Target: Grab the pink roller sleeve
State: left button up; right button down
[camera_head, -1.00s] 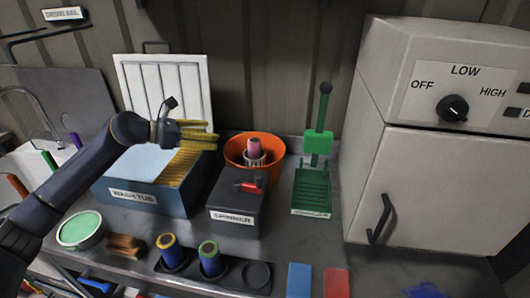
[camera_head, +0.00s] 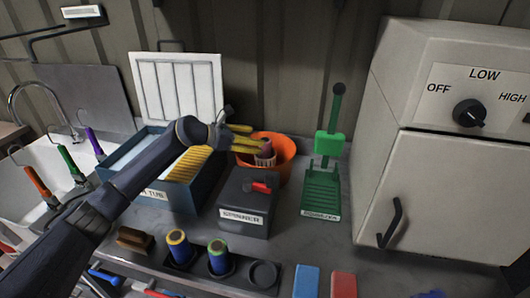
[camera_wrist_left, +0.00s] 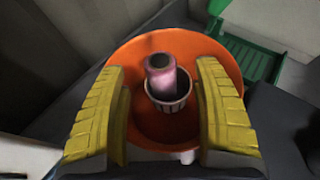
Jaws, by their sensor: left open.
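The pink roller sleeve (camera_wrist_left: 161,78) stands in a small slotted pink-white cup inside the orange bowl (camera_wrist_left: 132,55). My left gripper (camera_head: 245,138) is open and empty over the bowl's left side. In the left wrist view its two yellow fingers (camera_wrist_left: 162,105) stand apart, one on each side of the sleeve, not touching it. The sleeve's lower part is hidden in the cup. My right gripper is not in view.
The grey spinner box (camera_head: 244,205) with a red handle stands in front of the bowl. A green press (camera_head: 325,180) is to the right, then a large white cabinet (camera_head: 440,180). The blue wash tub (camera_head: 183,195) lies under my left arm. Two rollers stand in a black holder (camera_head: 264,275) in front.

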aim_at(265, 140)
pick_arm(q)
jog(key=shift+x, duration=2.65)
jog(key=shift+o, duration=0.2)
jog(key=shift+f, duration=0.1)
jog(key=c, duration=1.4)
jog(key=shift+o, duration=0.2)
jog(key=shift+a, duration=0.1)
